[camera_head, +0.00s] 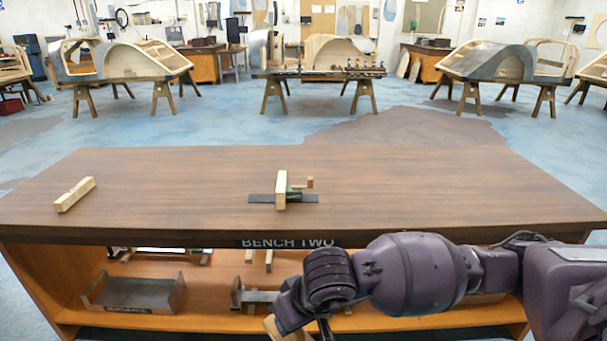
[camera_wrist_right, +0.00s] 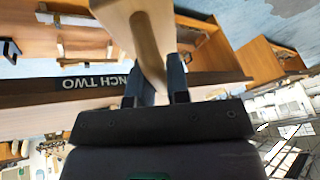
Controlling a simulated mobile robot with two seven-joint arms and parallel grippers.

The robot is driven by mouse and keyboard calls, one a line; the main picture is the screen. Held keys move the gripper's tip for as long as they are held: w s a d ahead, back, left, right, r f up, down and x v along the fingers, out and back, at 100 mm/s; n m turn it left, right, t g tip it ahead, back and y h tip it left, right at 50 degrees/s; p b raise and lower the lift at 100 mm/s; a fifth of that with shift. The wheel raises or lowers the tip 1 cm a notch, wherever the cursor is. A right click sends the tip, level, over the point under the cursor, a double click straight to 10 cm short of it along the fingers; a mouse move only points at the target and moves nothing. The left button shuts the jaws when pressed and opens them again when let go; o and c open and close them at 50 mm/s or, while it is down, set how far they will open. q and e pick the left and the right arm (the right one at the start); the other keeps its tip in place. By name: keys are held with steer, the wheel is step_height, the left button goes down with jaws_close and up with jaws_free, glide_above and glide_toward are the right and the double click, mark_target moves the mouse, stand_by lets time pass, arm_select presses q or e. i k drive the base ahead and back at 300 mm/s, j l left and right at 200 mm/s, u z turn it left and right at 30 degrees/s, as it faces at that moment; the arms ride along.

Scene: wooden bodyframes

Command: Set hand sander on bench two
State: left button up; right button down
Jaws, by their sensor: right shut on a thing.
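My right gripper (camera_wrist_right: 155,82) is shut on a pale wooden piece (camera_wrist_right: 148,48), which looks like the hand sander gripped by its rounded handle. A wide flat part of it extends past the fingers and is cut off by the picture edge. In the head view a corner of this piece (camera_head: 272,328) shows at the bottom, in front of the bench and below its top; the fingers are mostly hidden there. Bench two (camera_head: 420,190) has a brown wooden top and a "BENCH TWO" label on its front edge. My left gripper is not in view.
A small wooden block (camera_head: 75,194) lies at the left of the top. The right half of the top is clear. A dark tray (camera_head: 134,294) sits on the lower shelf.

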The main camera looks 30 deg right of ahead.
mark_target(359, 211)
steer(key=i+l, duration=0.15)
steer(key=l, duration=0.2)
steer(key=i+l, duration=0.1)
steer(key=l, duration=0.25)
steer(key=i+l, duration=0.15)
steer(key=l, duration=0.15)
steer(key=i+l, duration=0.15)
steer(key=l, duration=0.2)
steer(key=z, duration=0.05)
